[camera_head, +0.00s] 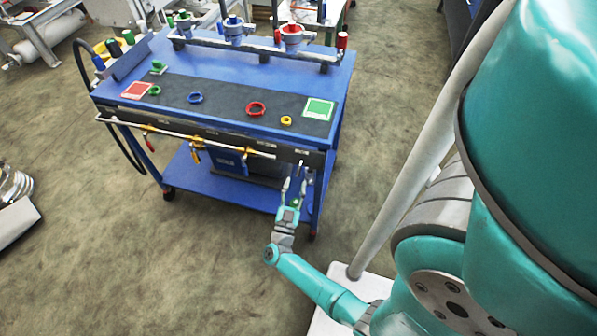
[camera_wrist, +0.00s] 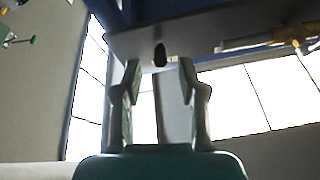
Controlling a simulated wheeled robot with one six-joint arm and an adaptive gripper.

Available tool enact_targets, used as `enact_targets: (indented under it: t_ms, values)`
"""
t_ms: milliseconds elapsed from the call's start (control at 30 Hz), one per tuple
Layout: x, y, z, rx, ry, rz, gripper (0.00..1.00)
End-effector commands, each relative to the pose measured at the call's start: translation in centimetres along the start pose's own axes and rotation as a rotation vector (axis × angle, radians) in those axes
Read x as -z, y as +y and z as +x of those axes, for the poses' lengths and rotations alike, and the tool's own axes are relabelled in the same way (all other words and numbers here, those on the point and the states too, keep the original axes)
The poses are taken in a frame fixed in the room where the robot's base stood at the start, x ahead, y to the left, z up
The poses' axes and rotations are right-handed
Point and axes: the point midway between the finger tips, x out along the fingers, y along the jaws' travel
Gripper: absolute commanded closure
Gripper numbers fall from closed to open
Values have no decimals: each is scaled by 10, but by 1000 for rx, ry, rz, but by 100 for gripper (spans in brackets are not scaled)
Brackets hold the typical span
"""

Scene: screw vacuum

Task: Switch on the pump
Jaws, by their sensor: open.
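A blue cart (camera_head: 230,72) stands in front of me. A small dark knob (camera_wrist: 160,55), which looks like a switch, sits on the grey front strip of the cart in the wrist view. In the head view the strip (camera_head: 225,142) runs along the cart's front edge, and the knob is too small to make out surely. My gripper (camera_head: 294,182) is at the right end of that strip, fingers pointing at it. In the wrist view my gripper (camera_wrist: 160,75) is open and empty, with the knob centred just beyond the fingertips, seemingly apart from them.
A metal pipe with yellow-handled valves (camera_head: 197,156) runs along the cart's front, left of my gripper. A dark blue box (camera_head: 228,162), possibly the pump, is on the lower shelf (camera_head: 205,188). Coloured rings, including a red one (camera_head: 256,108), lie on top.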

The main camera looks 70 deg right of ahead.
Motion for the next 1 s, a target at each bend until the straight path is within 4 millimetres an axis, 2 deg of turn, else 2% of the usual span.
enact_targets:
  t_ms: [100, 300, 500, 767, 933, 1000]
  values:
    - [0, 1, 20, -3, 1, 1, 59]
    - [0, 0, 43, 0, 1, 0, 59]
    - [0, 0, 52, 1, 0, 0, 59]
    - [0, 0, 52, 2, 0, 0, 59]
    - [0, 0, 52, 2, 0, 0, 99]
    - [0, 0, 52, 2, 0, 1, 100]
